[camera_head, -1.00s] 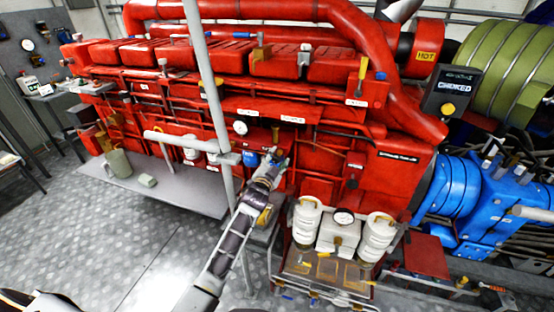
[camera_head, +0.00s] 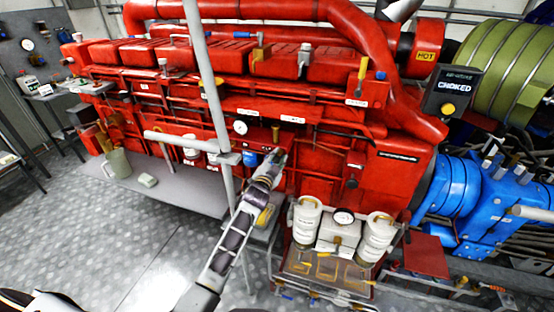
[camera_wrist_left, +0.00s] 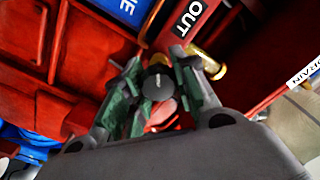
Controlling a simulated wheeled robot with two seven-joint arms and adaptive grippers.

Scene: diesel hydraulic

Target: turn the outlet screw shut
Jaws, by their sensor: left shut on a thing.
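My left gripper (camera_head: 277,160) is at the front of the red engine (camera_head: 318,160), below the round white gauge. In the left wrist view its two green-padded fingers (camera_wrist_left: 158,88) are shut on a small dark round-headed part (camera_wrist_left: 157,84), which seems to be the outlet screw. A label reading OUT (camera_wrist_left: 188,16) is just above it. The fingers hide the sides of the screw, so I cannot tell how far it is turned. In the head view the screw is hidden by the gripper. My right gripper is not in view.
A brass fitting (camera_wrist_left: 209,62) sits close to the right finger. A pale vertical post (camera_head: 216,100) stands left of my forearm. White canisters (camera_head: 305,220) stand to the right of it. A jug (camera_head: 118,163) is on the grey platform at left. The floor at left is clear.

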